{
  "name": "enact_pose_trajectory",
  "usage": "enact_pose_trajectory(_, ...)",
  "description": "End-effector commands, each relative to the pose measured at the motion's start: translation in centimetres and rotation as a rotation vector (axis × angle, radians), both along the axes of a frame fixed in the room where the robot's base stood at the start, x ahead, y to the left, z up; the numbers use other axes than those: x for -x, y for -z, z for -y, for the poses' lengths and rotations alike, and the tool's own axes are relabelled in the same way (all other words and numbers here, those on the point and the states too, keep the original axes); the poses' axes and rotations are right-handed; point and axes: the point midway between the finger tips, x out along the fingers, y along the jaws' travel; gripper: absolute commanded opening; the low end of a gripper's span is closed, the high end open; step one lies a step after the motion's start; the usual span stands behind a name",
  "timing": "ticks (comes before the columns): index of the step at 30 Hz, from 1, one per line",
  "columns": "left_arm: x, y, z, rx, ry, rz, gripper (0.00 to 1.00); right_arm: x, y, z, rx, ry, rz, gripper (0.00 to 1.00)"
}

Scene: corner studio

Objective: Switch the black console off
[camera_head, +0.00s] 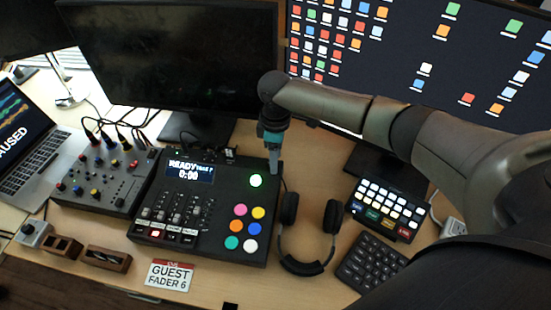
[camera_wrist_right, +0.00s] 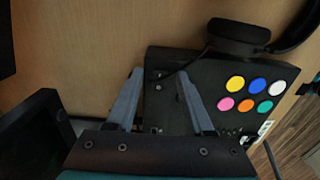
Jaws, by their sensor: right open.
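The black console (camera_head: 222,215) lies on the desk in the head view. My right gripper (camera_head: 274,165) hangs at the console's back right corner, pointing down. In the right wrist view its two fingers (camera_wrist_right: 158,78) are apart with nothing held between them. The console (camera_wrist_right: 205,75) shows behind and between the fingers, with small fittings (camera_wrist_right: 158,87) on its near side. I cannot tell whether a finger touches it. My left gripper is not in view.
Headphones (camera_head: 310,232) lie right of the console, with a button pad (camera_head: 388,208) and keypad (camera_head: 370,262) beyond. A mixer (camera_head: 105,175) and laptop (camera_head: 35,150) stand left. Monitors (camera_head: 170,55) rise behind. A GUEST FADER 6 card (camera_head: 170,276) lies in front. Cables run behind the console.

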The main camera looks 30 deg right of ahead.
Motion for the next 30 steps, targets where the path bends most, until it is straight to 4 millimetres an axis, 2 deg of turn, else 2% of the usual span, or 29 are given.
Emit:
enact_pose_trajectory(8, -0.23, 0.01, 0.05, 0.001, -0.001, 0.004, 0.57, 0.01, 0.20, -0.02, 0.000, -0.001, 0.000, 0.53)
enact_pose_trajectory(22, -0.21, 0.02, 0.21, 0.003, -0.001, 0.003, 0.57, 0.01, 0.16, -0.02, -0.001, 0.000, -0.001, 0.02)
enact_pose_trajectory(30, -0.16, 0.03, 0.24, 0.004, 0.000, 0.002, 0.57, 0.00, 0.15, -0.03, -0.001, -0.001, -0.001, 0.00)
